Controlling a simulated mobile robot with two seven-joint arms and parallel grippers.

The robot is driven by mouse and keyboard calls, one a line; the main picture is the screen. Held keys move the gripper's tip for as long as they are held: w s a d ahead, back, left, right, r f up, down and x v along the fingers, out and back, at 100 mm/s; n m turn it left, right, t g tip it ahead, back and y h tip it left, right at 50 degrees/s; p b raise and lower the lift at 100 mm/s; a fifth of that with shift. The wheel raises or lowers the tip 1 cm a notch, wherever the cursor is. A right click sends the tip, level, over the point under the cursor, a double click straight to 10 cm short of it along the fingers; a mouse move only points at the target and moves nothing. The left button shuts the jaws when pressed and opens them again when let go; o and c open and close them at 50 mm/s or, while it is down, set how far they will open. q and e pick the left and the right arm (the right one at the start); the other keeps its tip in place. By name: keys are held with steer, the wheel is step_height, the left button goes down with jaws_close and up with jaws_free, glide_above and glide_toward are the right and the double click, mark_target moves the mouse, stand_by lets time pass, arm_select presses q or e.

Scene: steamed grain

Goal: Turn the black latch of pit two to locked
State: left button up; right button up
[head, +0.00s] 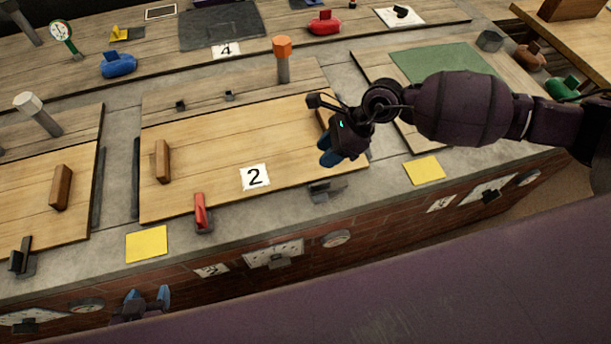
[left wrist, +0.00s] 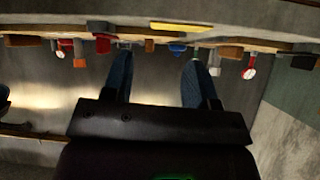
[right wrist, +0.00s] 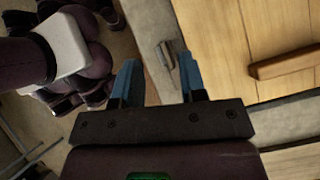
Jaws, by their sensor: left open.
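The pit two lid (head: 225,140) is a wooden board with a "2" card (head: 255,177). At its front edge, right of the card, sits a small dark grey-black latch (head: 324,190). It also shows beyond my fingertips in the right wrist view (right wrist: 165,54), apart from them. A red latch (head: 201,213) stands at the lid's front left. My right gripper (head: 330,152) is open and empty above the lid's right end, pointing down near the dark latch. My left gripper (head: 147,299) is open and empty, low in front of the brick bench wall.
Wooden handles (head: 162,161) stand on the lids. Yellow pads (head: 147,244) and (head: 424,170) lie on the front ledge. An orange-topped post (head: 282,58) stands behind lid two. Dials (head: 336,239) and plates are on the brick front (head: 390,232).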

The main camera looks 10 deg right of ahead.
mark_target(321, 182)
steer(key=f+n, duration=0.1)
steer(key=f, duration=0.3)
steer(key=a+f+n+h+b, duration=0.1)
steer(key=f, duration=0.3)
steer(key=f+h, duration=0.1)
steer(key=f, duration=0.2)
steer(key=shift+s+a+f+n+g+b, duration=0.2)
steer(key=shift+s+f+n+g+b, duration=0.1)
steer(key=shift+s+f+n, duration=0.1)
jaws_close()
